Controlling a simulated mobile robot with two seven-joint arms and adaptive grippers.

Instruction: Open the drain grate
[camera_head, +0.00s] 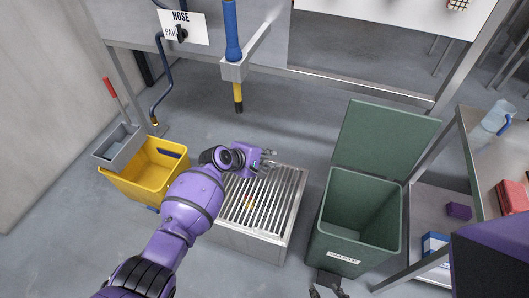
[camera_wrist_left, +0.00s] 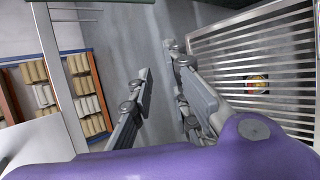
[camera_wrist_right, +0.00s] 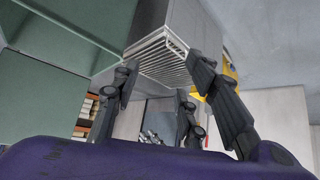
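The drain grate (camera_head: 262,196) is a metal frame of parallel bars lying flat on top of a low grey box (camera_head: 250,243). It also shows at the right of the left wrist view (camera_wrist_left: 230,45) and at the top of the right wrist view (camera_wrist_right: 158,58). My left gripper (camera_head: 268,160) is at the grate's back edge, open and empty. In the left wrist view its fingers (camera_wrist_left: 158,72) are apart, one close beside the frame; I cannot tell whether it touches. My right gripper (camera_head: 328,286) is low, in front of the green bin; its fingers (camera_wrist_right: 165,68) are apart and empty.
A small yellow and red thing (camera_wrist_left: 256,85) shows between the bars. A green waste bin (camera_head: 365,222) with raised lid stands right of the grate, a yellow bucket (camera_head: 150,180) left. A shelf table (camera_head: 480,170) is far right.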

